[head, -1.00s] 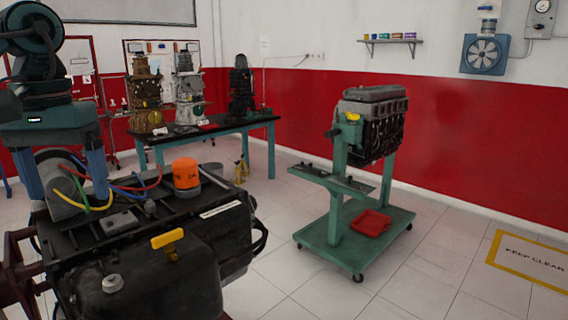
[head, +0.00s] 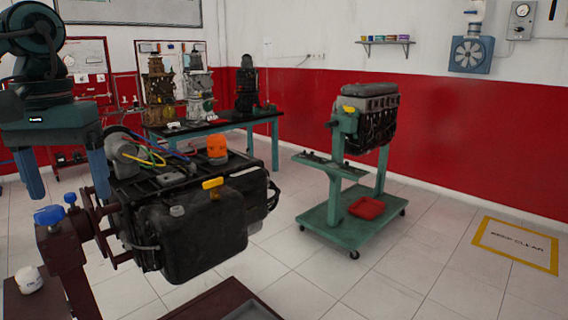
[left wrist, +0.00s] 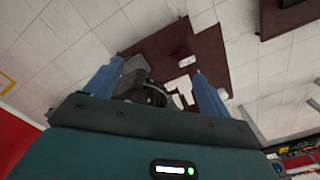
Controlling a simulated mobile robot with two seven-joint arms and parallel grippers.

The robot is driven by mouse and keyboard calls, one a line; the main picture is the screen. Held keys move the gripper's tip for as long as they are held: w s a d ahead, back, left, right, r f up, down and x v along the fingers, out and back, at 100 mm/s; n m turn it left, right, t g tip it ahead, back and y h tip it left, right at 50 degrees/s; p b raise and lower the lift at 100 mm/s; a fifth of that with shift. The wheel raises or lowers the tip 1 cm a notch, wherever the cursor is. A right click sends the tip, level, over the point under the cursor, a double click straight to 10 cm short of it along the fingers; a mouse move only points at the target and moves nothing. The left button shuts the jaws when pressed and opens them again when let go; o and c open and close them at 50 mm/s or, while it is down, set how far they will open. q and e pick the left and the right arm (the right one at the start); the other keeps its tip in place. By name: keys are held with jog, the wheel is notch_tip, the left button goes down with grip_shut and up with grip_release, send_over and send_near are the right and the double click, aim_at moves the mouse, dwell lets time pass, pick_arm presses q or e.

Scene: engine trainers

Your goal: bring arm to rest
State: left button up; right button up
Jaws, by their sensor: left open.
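My left gripper (head: 66,180) is at the left of the head view, its two blue fingers pointing down and spread apart with nothing between them. It hangs to the left of the near engine (head: 205,235) and appears apart from it. In the left wrist view the open fingers of the same gripper (left wrist: 160,80) frame a dark red surface (left wrist: 215,45) and dark parts below. My right gripper is in neither view.
The near engine sits on a dark red stand (head: 62,255) and bears an orange filter (head: 217,148) and coloured hoses. A green wheeled stand (head: 325,215) holds another engine (head: 372,115). A bench (head: 240,121) with several units stands behind. Floor between is clear.

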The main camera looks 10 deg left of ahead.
pick_arm(q)
notch_tip(320, 180, down, 30)
jog(key=d+m+t+h+p, duration=0.15)
jog(key=m+t+h, duration=1)
jog(key=m, duration=2.35)
jog(key=s+d+f+n+y, duration=0.2)
jog(key=d+f+n, duration=0.3)
jog(key=n, duration=0.5)
jog(key=s+d+f+n+y+p, duration=0.1)
jog(key=s+d+f+n+y, duration=0.2)
jog(key=n, duration=0.7)
jog(key=s+d+f+n+y, duration=0.3)
jog(key=s+d+f+n, duration=0.3)
jog(key=d+n, duration=0.4)
jog(key=shift+d+f+g, duration=0.45)
jog(key=shift+f, duration=0.4)
jog(key=shift+s, duration=0.1)
